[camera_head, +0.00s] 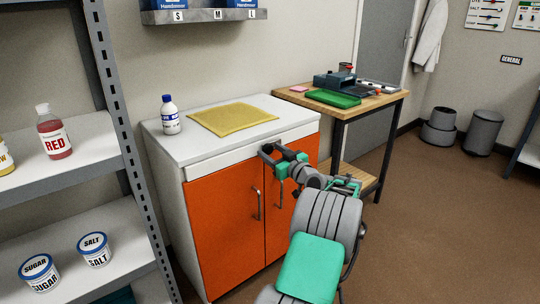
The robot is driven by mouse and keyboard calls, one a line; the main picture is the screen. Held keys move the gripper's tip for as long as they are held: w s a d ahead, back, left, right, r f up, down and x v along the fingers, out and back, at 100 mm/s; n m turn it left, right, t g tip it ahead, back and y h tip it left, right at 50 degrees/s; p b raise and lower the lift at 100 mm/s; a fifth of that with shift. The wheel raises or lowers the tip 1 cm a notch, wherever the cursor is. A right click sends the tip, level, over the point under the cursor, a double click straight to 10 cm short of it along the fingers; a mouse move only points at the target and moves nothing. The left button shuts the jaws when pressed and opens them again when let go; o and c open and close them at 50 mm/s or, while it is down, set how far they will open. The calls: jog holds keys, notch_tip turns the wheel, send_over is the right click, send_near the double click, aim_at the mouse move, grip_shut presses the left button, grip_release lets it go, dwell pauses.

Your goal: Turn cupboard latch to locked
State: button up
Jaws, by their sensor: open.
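The cupboard (222,232) has two orange doors, white sides and a white top, and both doors look closed. Two metal bar handles show, one on the left door (255,204) and one on the right door (281,192). My gripper (267,157) is open in front of the cupboard's upper front, near the white strip above the doors. I cannot make out the latch; my gripper and arm cover part of the cupboard front there. I cannot tell if my gripper touches the cupboard.
A bottle with a blue cap (169,115) and a yellow mat (233,117) are on the cupboard top. A grey shelf unit (88,165) stands close on the left. A wooden table (385,104) with a green board (333,98) stands to the right. Brown floor is open at right.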

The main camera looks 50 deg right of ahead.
jog(key=shift+w+d, duration=0.1)
jog(key=shift+w, duration=0.3)
jog(key=shift+c, duration=0.2)
grip_shut()
dwell(1.0)
